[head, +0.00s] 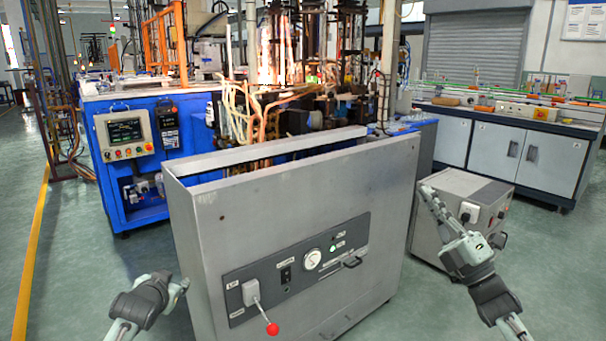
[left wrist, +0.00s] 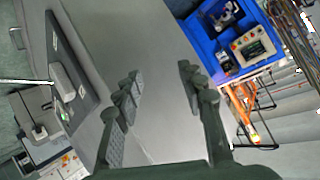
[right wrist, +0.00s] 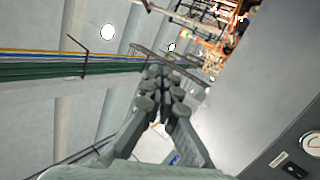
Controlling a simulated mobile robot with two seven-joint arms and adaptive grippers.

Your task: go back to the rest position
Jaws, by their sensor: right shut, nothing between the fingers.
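My left gripper (head: 183,286) is low at the left, beside the left edge of the grey cabinet (head: 290,220). In the left wrist view its fingers (left wrist: 160,78) stand wide apart with nothing between them. My right gripper (head: 428,190) is at the right of the cabinet, pointing up and left, in front of a smaller grey box. In the right wrist view its fingertips (right wrist: 160,78) are together and hold nothing. The cabinet's front panel has a lever with a red knob (head: 272,329), hanging down, and a round gauge (head: 312,259). Neither gripper visibly touches the cabinet.
The smaller grey box (head: 455,212) stands right of the cabinet, partly behind my right arm. A long bench (head: 508,150) is at the back right. Green floor is clear at the left.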

